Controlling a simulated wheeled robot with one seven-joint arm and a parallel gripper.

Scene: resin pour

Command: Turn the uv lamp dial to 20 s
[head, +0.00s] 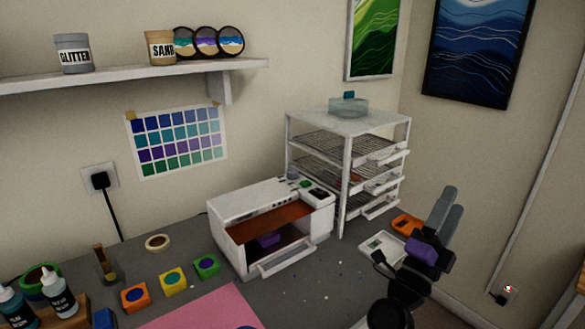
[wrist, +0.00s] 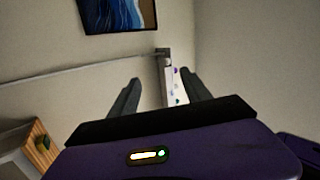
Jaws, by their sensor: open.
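The UV lamp (head: 224,238) is a white box on the grey table in the head view. Its front is open, with an orange interior and a small purple item (head: 268,239) inside. On its top right are a grey knob-like part (head: 292,173), a green spot and a dark panel (head: 319,193). The dial's setting is too small to read. My gripper (head: 449,200) is open and empty, to the right of the lamp and well apart from it, with its fingers pointing up. In the wrist view the gripper (wrist: 158,88) has its fingers spread, and the lamp is not seen.
A white rack (head: 345,185) with wire shelves stands right beside the lamp. A white scale-like device (head: 382,246) and an orange item (head: 406,224) lie near my arm. Small coloured molds (head: 173,279), a tape roll (head: 158,242) and a pink mat (head: 205,310) are at left and front.

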